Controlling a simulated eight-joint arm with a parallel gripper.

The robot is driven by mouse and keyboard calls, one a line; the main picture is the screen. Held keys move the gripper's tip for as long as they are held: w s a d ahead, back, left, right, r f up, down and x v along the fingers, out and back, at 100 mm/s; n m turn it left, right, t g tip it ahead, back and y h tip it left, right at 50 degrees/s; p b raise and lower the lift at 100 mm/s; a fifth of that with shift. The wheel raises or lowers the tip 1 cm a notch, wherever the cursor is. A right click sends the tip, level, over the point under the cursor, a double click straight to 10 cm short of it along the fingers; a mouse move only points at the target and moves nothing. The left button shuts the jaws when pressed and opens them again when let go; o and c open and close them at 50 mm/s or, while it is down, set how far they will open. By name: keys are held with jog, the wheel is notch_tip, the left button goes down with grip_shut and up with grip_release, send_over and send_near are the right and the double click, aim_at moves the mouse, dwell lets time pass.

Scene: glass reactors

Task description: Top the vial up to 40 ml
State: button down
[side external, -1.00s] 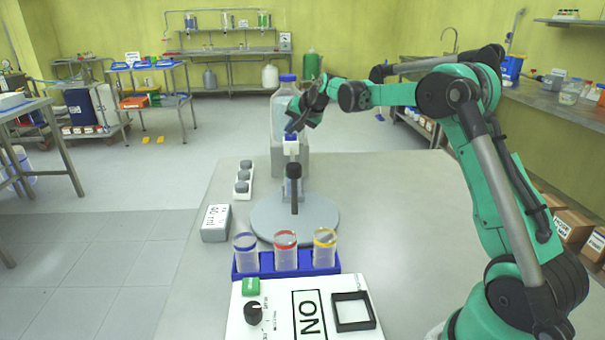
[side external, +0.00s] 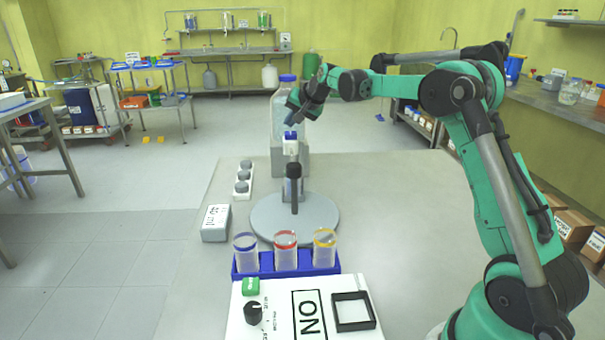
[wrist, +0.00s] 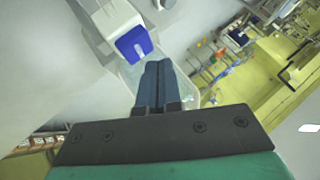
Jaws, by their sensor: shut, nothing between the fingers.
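A dispenser with a white head (side external: 290,147) and a blue top button (side external: 290,135) stands before a large clear bottle with a blue cap (side external: 287,78). Below the head, a small vial (side external: 288,188) seems to stand on the round grey plate (side external: 265,222), partly hidden by a black-tipped post (side external: 294,185); its liquid level cannot be read. My gripper (side external: 293,116) is shut and empty, just above the button and apart from it. In the wrist view, the shut fingers (wrist: 157,72) are beside the blue button (wrist: 133,42).
A blue rack (side external: 268,264) holds three clear vials with blue, red and yellow rims. A white panel (side external: 280,310) marked ON, with a knob (side external: 253,312), is in front. A grey labelled box (side external: 215,222) and a strip of grey caps (side external: 243,188) are left. The table's right is clear.

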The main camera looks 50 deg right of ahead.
aim_at(292, 134)
jog(key=shift+r, duration=2.5)
jog(key=s+a+f+n+g+y, duration=0.15)
jog(key=s+a+n, duration=0.65)
jog(key=s+a, duration=0.9)
jog(key=s+a+f+n, duration=0.2)
jog(key=s+a+f, duration=0.2)
jog(key=s+f, duration=0.3)
jog(key=shift+s+a+f+n, duration=0.25)
jog(key=shift+a+n, duration=0.05)
jog(key=shift+n, duration=0.1)
jog(key=c, duration=1.5)
grip_release()
